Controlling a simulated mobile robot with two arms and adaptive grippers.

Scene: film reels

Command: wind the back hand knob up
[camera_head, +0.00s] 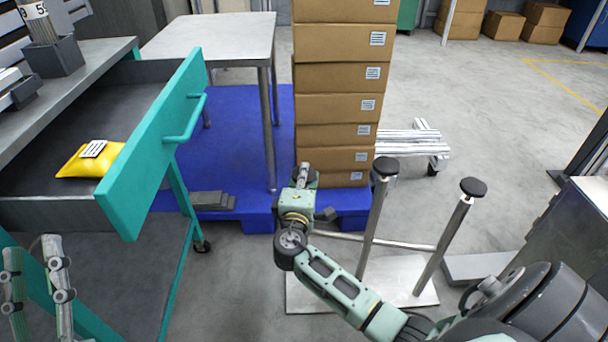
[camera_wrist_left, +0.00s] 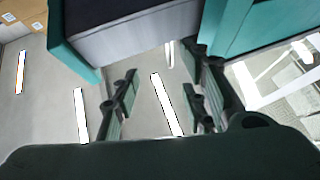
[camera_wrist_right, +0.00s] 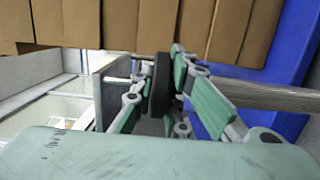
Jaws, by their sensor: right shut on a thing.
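My right gripper (camera_head: 303,176) is in front of the stacked boxes in the head view, its arm reaching in from the lower right. In the right wrist view it is shut on a black disc-shaped knob (camera_wrist_right: 160,85). A metal post (camera_wrist_right: 265,96) runs from that knob to the right. My gripper hides this knob in the head view. Two other black knobs, a nearer right one (camera_head: 473,187) and a farther left one (camera_head: 385,167), top slanting metal posts and are clear of the gripper. My left gripper (camera_head: 38,275) is open and empty at the lower left.
An open teal-fronted drawer (camera_head: 150,150) holds a yellow packet (camera_head: 82,163). Cardboard boxes (camera_head: 330,80) stand on a blue pallet (camera_head: 240,160) beyond my right gripper. A metal base plate (camera_head: 410,290) lies under the posts.

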